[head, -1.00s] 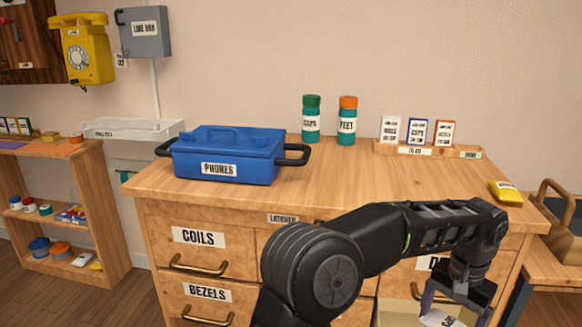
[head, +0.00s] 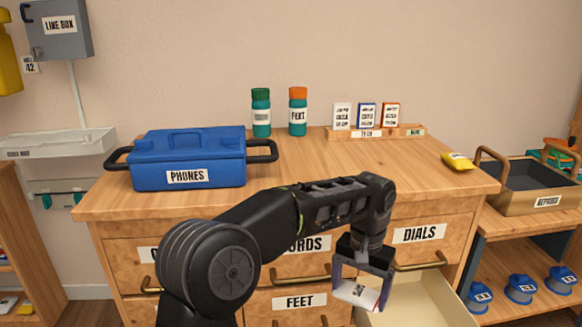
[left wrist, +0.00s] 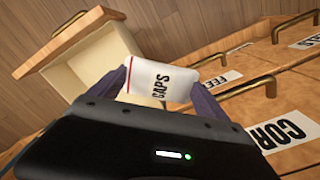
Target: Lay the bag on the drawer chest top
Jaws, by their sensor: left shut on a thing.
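My left gripper (head: 361,283) is shut on a small white bag (head: 356,293) with a red edge. In the left wrist view the bag (left wrist: 160,83) reads "CAPS" and sits between the two fingers. The bag is in front of the drawer chest (head: 300,246), below its top and beside an open drawer (head: 420,300). The wooden chest top (head: 340,165) is above and behind the gripper. The open drawer (left wrist: 95,55) also shows in the left wrist view and looks empty where its inside is visible. My right gripper is not in view.
A blue "PHONES" case (head: 190,160) stands on the top's left. Two bottles (head: 280,112) and a card rack (head: 372,132) stand at the back. A yellow packet (head: 457,162) lies near the right edge. The top's middle is clear. A "REPAIRS" tray (head: 530,187) is at right.

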